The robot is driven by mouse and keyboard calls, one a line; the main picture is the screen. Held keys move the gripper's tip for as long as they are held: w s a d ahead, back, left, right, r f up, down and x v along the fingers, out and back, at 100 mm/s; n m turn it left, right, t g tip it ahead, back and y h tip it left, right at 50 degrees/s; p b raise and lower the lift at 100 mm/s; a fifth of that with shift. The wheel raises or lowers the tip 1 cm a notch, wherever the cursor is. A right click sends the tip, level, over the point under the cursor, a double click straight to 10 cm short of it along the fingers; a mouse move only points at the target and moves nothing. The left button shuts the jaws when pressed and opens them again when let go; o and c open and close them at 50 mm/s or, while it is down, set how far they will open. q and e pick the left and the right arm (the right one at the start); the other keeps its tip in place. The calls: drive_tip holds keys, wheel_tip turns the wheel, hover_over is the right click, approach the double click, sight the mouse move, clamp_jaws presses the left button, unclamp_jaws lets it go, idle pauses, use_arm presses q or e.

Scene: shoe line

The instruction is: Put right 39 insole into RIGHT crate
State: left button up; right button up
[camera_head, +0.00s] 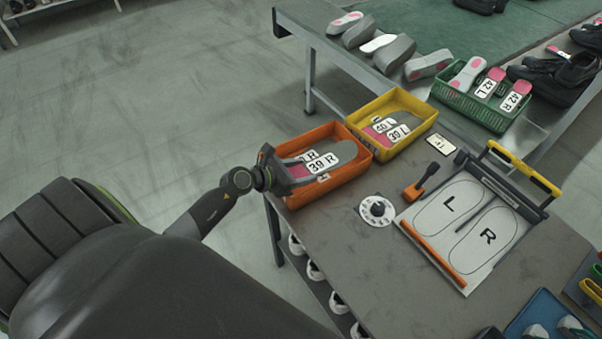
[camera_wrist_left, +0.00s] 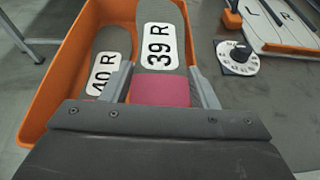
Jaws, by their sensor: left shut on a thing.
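The orange crate (camera_head: 352,172) stands at the left end of the grey table, and its wall fills the left of the left wrist view (camera_wrist_left: 62,62). My left gripper (camera_head: 299,172) is at the crate's near left side, shut on an insole marked 39 R (camera_head: 343,152). In the left wrist view the fingers (camera_wrist_left: 163,88) grip both sides of this grey and pink insole (camera_wrist_left: 172,22). It is over the crate; whether it touches what lies below cannot be told. Another insole, marked 40 R (camera_wrist_left: 112,42), lies in the crate beside it. My right gripper is not in view.
A yellow crate (camera_head: 419,142) with insoles marked L stands right behind the orange one. A round dial (camera_head: 377,209), an orange-handled tool (camera_head: 414,191) and an L/R board (camera_head: 425,212) are to the right. A green crate (camera_head: 452,98) is farther back.

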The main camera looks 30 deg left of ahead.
use_arm(q)
drive_tip(key=shift+f, duration=0.3)
drive_tip(key=shift+f+b, duration=0.55)
drive_tip(key=shift+f, duration=0.1)
drive_tip(key=o, duration=0.7)
drive_tip(key=shift+r, duration=0.1)
drive_tip(key=shift+r+p, duration=0.65)
drive_tip(key=shift+p, duration=0.05)
drive_tip(key=shift+b+v, duration=0.75)
drive_tip(key=shift+v, duration=5.25)
